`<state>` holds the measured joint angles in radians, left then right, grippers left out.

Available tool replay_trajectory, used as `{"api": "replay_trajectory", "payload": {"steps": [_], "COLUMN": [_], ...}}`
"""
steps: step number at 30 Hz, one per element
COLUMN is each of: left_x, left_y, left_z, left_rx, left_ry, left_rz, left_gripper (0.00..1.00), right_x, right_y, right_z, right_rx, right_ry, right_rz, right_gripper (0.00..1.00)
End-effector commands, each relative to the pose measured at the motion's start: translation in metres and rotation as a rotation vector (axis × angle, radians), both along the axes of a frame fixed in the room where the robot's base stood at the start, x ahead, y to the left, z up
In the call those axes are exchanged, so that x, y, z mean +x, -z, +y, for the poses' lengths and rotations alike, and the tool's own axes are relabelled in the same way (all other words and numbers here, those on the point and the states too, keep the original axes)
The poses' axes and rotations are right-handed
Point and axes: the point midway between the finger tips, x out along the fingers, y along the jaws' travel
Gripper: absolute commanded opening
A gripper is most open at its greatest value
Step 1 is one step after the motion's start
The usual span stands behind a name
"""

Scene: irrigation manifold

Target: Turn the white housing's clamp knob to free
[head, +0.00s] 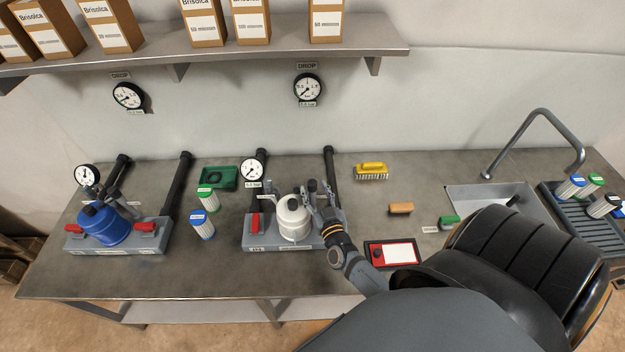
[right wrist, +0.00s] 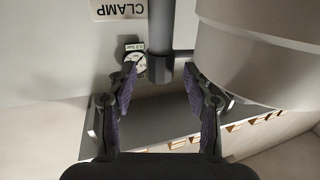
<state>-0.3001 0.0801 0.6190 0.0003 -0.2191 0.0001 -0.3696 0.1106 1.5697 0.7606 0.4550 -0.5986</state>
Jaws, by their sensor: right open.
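The white housing (head: 293,220) stands on the right grey manifold base (head: 262,240) in the head view. Its pale curved body (right wrist: 262,50) fills the upper right of the right wrist view. My right gripper (head: 321,204) is beside the housing's right side in the head view. In the right wrist view my right gripper (right wrist: 160,88) is open, with its fingers on either side of a dark grey post (right wrist: 161,65). Nothing is gripped. A CLAMP label (right wrist: 118,9) shows at the upper left there. I cannot clearly make out the clamp knob. My left gripper is out of view.
A red handle (head: 255,222) is left of the white housing, and black pipes (head: 331,165) rise behind. A blue housing (head: 103,226) stands further left. Loose filters (head: 202,225) stand between the bases. A red-framed panel (head: 393,253) lies to the right, before the sink (head: 475,192).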

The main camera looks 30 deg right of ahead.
Motion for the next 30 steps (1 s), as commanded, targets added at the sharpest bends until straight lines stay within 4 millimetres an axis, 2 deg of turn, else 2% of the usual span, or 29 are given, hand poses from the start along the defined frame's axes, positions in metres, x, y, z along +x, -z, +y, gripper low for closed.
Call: {"api": "replay_trajectory", "payload": {"steps": [1,6,12,25,28,30], "left_x": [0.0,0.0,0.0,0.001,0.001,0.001], "left_y": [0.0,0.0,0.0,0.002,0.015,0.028], "left_z": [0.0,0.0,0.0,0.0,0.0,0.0], "left_rx": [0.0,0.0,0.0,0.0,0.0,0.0], "left_ry": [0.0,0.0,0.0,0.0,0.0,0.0], "left_rz": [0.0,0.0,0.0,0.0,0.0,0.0], "left_gripper": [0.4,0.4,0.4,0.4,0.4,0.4], "right_x": [-0.014,-0.054,-0.082,-0.089,-0.094,-0.099], "right_y": [0.002,0.002,0.001,0.002,0.008,0.012], "right_z": [0.004,0.015,0.023,0.022,0.003,-0.019], "right_rx": [0.002,0.001,0.001,-0.005,-0.031,-0.055], "right_ry": [0.0,0.0,0.0,-0.006,-0.043,-0.093], "right_rz": [0.006,0.006,0.003,-0.001,-0.01,-0.023], "right_gripper": [0.51,0.51,0.51,0.51,0.51,0.51]}}
